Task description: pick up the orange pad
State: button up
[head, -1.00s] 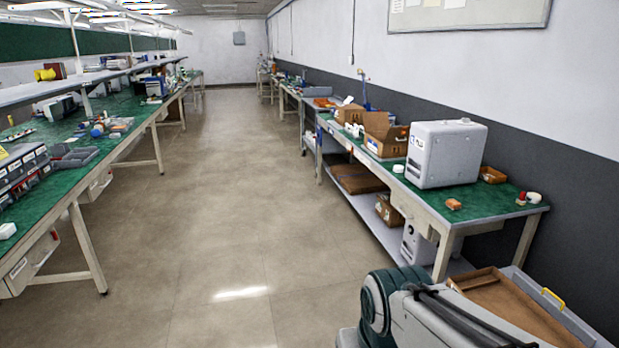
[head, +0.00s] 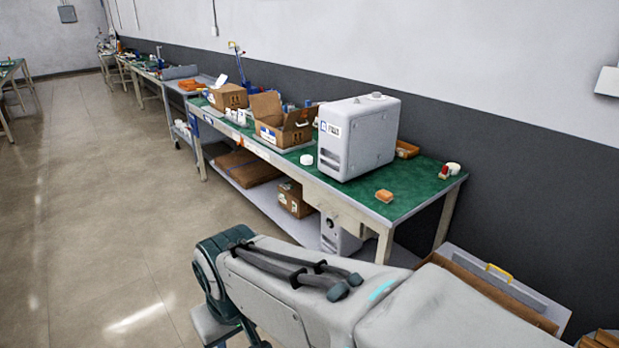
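A small orange pad (head: 384,196) lies on the green top of the right-hand workbench (head: 415,190), near its front edge. It is in front of and to the right of a large light-grey canister unit (head: 358,136). My arm crosses the lower part of the head view, below and in front of the bench. My gripper is not visible in this view, so its fingers cannot be judged.
Open cardboard boxes (head: 284,128) stand left of the grey unit. An orange-brown tray (head: 406,149) and a white roll (head: 453,168) are behind the pad. A grey bin with a yellow handle (head: 500,270) stands at the lower right. The floor at left is clear.

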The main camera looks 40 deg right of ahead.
aim_at(384, 195)
jog(key=z, duration=0.15)
jog(key=i, duration=1.55)
jog(key=z, duration=1.05)
jog(key=i, duration=0.95)
jog(key=z, duration=1.4)
jog(key=i, duration=0.6)
jog(key=z, duration=0.45)
